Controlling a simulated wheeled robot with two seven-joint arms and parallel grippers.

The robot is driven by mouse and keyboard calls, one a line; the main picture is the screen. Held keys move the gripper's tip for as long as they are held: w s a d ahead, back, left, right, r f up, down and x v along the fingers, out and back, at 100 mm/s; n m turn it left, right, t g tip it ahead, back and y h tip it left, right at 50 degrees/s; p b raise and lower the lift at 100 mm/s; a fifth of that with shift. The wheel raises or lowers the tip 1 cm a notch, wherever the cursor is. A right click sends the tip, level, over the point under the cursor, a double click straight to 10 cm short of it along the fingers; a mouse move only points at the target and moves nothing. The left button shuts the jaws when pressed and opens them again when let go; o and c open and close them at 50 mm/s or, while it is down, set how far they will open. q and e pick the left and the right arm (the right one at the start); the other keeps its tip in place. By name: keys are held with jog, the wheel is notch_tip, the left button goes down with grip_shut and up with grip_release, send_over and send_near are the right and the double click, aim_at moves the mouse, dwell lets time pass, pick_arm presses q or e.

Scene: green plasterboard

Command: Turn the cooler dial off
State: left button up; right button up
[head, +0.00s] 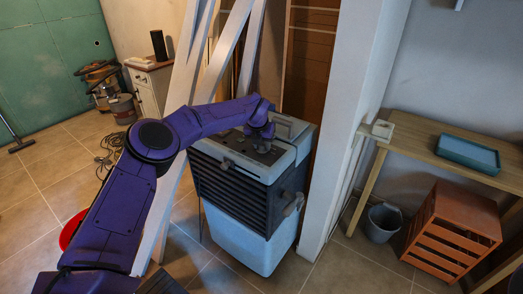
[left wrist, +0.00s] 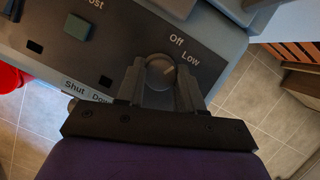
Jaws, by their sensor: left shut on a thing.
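The cooler (head: 245,190) is a boxy grey and dark unit with a pale lower body, in the middle of the head view. My left gripper (head: 266,132) reaches down onto its top panel. In the left wrist view, the round grey dial (left wrist: 160,72) sits between the two fingers of my left gripper (left wrist: 158,80), which is shut on it. The words "Off" and "Low" are printed on the panel just beyond the dial. The dial's pointer direction cannot be told. My right gripper is not in view.
A green square button (left wrist: 78,27) and "Shut Down" lettering are on the panel (left wrist: 115,40). White posts (head: 345,110) stand beside the cooler. A wooden table (head: 430,140) with a blue tray (head: 468,154) is at right, above an orange crate (head: 452,232) and a grey bin (head: 382,222).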

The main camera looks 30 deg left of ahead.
pick_arm(q)
jog(key=shift+f+n+y+b, duration=0.2)
jog(key=shift+n+y+b, duration=0.2)
jog(key=shift+n+b, duration=0.8)
jog(key=shift+d+r+n+g+y+b, duration=0.1)
jog(key=shift+r+n+g+y+b, duration=0.15)
jog(key=shift+n+y+b, duration=0.65)
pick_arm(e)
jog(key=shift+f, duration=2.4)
pick_arm(q)
jog(key=shift+n+g+h, duration=0.25)
jog(key=shift+n+h, duration=0.15)
jog(key=shift+n, duration=0.1)
jog(key=o, duration=1)
jog(key=shift+o, duration=0.2)
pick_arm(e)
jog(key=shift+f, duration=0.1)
pick_arm(q)
jog(key=b+v, duration=0.1)
jog(key=v, duration=0.9)
jog(key=shift+r+b, duration=0.2)
jog(key=shift+b, duration=0.2)
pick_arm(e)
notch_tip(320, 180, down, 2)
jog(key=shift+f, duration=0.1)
